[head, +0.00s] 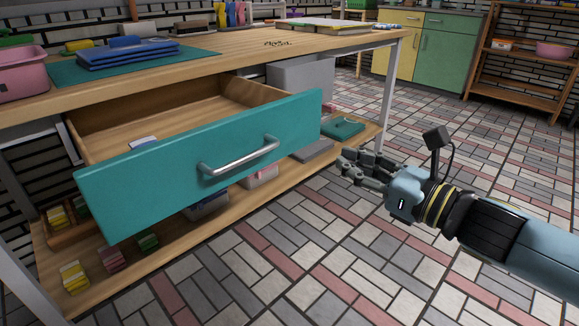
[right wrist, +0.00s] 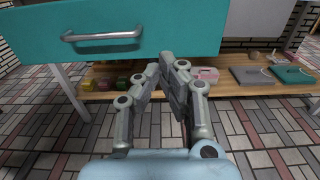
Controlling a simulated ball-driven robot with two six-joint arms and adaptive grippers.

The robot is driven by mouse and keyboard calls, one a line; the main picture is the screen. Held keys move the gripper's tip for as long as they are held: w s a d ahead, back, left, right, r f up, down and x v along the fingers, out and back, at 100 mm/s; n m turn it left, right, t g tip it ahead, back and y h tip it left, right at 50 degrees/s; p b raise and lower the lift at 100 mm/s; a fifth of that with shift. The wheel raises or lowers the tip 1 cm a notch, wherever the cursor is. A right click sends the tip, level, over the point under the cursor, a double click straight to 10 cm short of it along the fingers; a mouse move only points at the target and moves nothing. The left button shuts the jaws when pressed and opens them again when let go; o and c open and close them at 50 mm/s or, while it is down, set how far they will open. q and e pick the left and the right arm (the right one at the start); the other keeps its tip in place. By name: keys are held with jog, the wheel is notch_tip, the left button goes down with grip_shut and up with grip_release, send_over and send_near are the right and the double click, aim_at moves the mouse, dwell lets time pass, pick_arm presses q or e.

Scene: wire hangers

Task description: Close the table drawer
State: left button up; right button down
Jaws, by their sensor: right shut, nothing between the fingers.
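The table drawer (head: 160,190) has a teal front and stands pulled well out from under the wooden table (head: 225,45). Its wooden inside shows, with a small white and blue item in it. A silver bar handle (head: 238,157) is fixed across the front. My right gripper (head: 345,165) is to the right of the drawer front, apart from it, over the tiled floor. Its fingers are shut with nothing between them. The right wrist view shows the drawer front (right wrist: 190,28) and handle (right wrist: 103,36) above and beyond the fingers (right wrist: 167,60). My left gripper is not seen.
A low wooden shelf (head: 185,248) under the table holds bins, colored blocks and a teal item. A metal table leg (head: 388,90) stands beyond my right gripper. The tabletop holds blue items and a pink tub (head: 22,75). The tiled floor in front is clear.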

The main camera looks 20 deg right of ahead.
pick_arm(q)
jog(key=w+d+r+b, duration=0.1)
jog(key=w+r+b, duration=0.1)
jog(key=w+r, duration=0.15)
pick_arm(e)
jog(key=p, duration=0.3)
send_near(281, 132)
jog(key=x, duration=0.5)
jog(key=shift+w+a+p, duration=0.15)
jog(key=shift+w+p, duration=0.2)
jog(key=shift+p, duration=0.05)
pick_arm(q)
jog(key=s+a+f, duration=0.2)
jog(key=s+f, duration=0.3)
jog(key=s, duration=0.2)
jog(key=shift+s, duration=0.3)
pick_arm(e)
jog(key=shift+w+a, duration=0.25)
jog(key=shift+w, duration=0.45)
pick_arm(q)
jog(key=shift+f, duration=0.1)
pick_arm(e)
jog(key=shift+w, duration=0.1)
